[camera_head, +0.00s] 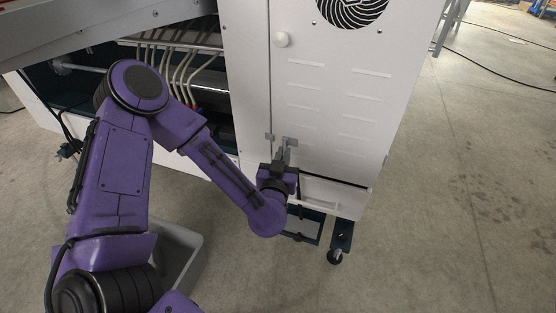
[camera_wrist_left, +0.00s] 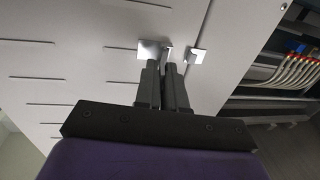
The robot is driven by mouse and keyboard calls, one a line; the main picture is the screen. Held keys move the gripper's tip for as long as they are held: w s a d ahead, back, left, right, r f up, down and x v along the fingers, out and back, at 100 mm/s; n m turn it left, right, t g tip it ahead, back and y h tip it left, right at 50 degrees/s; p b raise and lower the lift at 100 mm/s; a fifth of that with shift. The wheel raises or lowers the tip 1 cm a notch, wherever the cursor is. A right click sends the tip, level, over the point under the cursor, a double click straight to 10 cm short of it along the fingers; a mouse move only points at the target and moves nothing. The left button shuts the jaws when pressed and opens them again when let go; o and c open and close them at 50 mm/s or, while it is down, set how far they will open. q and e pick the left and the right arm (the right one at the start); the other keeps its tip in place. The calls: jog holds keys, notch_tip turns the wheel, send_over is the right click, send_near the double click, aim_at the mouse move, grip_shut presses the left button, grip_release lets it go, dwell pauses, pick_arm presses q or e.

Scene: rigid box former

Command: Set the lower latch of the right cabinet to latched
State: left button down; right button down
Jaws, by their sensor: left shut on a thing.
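The white right cabinet (camera_head: 335,70) has a door with vent slots and a round fan grille. Its lower latch (camera_head: 291,142) is a small metal plate with a lever near the door's lower left edge; it also shows in the left wrist view (camera_wrist_left: 149,50). A separate metal catch (camera_head: 269,137) sits just across the door seam. It shows in the left wrist view (camera_wrist_left: 197,57) too. My left gripper (camera_head: 283,155) is shut on the latch lever, its fingertips (camera_wrist_left: 168,66) hiding most of it. The lever's exact angle is hard to tell. My right gripper is out of view.
A round white knob (camera_head: 282,40) stands out higher on the cabinet. Left of it is an open bay with pale hoses (camera_head: 185,70). A grey bin (camera_head: 180,255) is on the floor below my left arm. The floor at right is mostly clear, with a cable.

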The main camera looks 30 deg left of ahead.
pick_arm(q)
jog(key=w+d+n+g+y+p, duration=0.1)
jog(key=n+g+y, duration=0.2)
jog(key=w+d+n+g+y+p, duration=0.1)
jog(key=n+g+y, duration=0.2)
jog(key=g+y, duration=0.1)
jog(key=w+d+n+g+y+p, duration=0.1)
jog(key=w+n+g+y, duration=0.1)
jog(key=n+g+y, duration=0.1)
jog(key=shift+w+d+n+g, duration=0.1)
jog(key=shift+n+g, duration=0.4)
jog(key=shift+n, duration=0.1)
jog(key=shift+w+r+n+g+y, duration=0.1)
jog(key=shift+w+n+g+y, duration=0.2)
jog(key=shift+g, duration=0.3)
jog(key=shift+w+n+g+y, duration=0.1)
jog(key=shift+n+g+y, duration=0.1)
jog(key=shift+n+g, duration=0.3)
jog(key=shift+g, duration=0.3)
jog(key=c, duration=1.3)
grip_release()
